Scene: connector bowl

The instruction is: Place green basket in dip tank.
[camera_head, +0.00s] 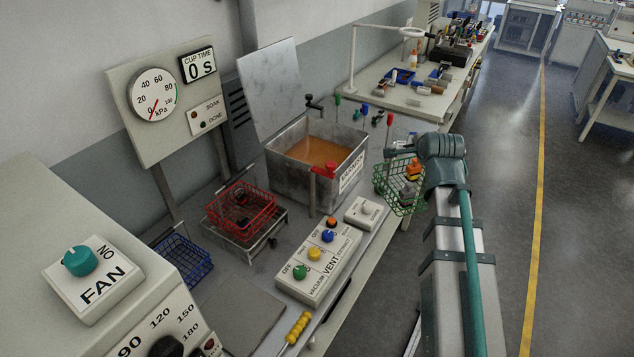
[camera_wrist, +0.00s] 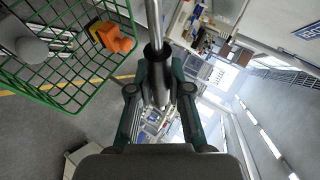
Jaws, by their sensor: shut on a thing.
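The green wire basket (camera_head: 386,187) hangs in the air to the right of the dip tank, outside it and beyond the bench's front edge. It holds orange and dark grey parts. In the wrist view the basket (camera_wrist: 62,82) fills the upper left, with an orange part and grey cylindrical parts inside. My gripper (camera_wrist: 158,88) is shut on the dark grip of the basket's metal rod handle. In the head view my wrist mostly hides the fingers. The dip tank (camera_head: 300,187) is an open metal box with orange-brown liquid, its lid raised behind it.
A red valve handle (camera_head: 324,170) stands at the tank's front. A red basket (camera_head: 240,213) sits on a metal stand at left, near a blue basket (camera_head: 183,260). A control box (camera_head: 318,265) lies along the bench front. Upright coloured-knob rods (camera_head: 364,110) stand behind the tank.

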